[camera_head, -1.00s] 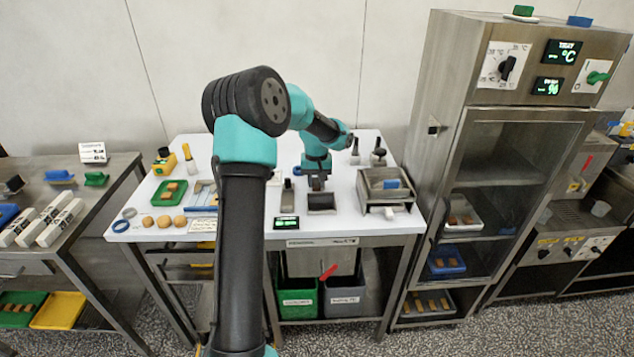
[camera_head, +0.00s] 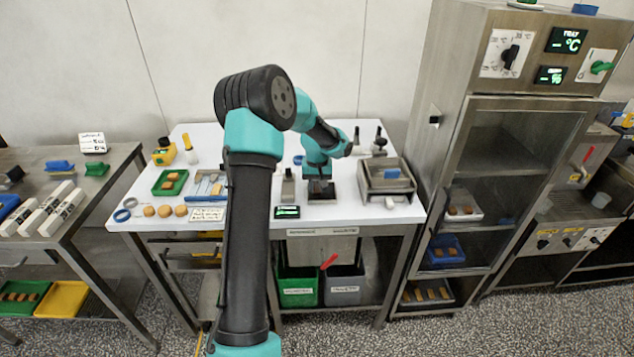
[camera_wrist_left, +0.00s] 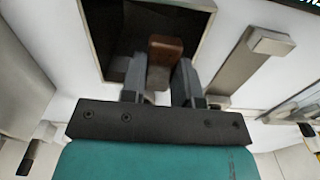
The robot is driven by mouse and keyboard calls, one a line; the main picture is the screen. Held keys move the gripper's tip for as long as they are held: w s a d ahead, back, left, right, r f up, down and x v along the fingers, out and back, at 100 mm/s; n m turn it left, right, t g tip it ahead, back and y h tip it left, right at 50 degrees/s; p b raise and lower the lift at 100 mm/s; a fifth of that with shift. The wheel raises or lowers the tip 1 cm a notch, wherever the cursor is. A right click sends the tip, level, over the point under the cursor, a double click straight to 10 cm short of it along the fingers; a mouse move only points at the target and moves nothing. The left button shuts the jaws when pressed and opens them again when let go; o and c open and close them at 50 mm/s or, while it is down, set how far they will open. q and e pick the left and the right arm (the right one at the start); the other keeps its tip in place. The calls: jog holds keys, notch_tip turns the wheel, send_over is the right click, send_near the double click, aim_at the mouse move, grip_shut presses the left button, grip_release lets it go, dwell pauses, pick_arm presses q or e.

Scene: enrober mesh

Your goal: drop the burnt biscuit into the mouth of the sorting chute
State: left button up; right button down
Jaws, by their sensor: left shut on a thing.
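The burnt biscuit (camera_wrist_left: 165,48) is dark brown and sits between the fingers of my left gripper (camera_wrist_left: 160,78) in the left wrist view. The gripper is shut on it. The mouth of the sorting chute is a dark square opening with a pale steel rim (camera_wrist_left: 206,5). The biscuit shows against this dark opening. In the head view my left gripper (camera_head: 320,183) points down over the chute mouth (camera_head: 321,197) and hides its far part. The biscuit is hard to make out there, and its exact height over the rim cannot be told. My right gripper is not in view.
A small black display (camera_head: 287,212) stands left of the chute. A steel box with a blue item (camera_head: 391,173) stands to its right. Round biscuits (camera_head: 165,210) and a green tray (camera_head: 160,190) lie at the left. A green bin (camera_head: 298,291) and a grey bin (camera_head: 343,289) stand below.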

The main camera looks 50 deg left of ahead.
aim_at(318, 186)
pick_arm(q)
jog(key=o, duration=0.8)
jog(key=shift+a+r, duration=0.1)
jog(key=shift+r, duration=0.05)
jog(key=r, duration=1.7)
jog(key=shift+w+d+r, duration=0.1)
jog(key=shift+d, duration=0.1)
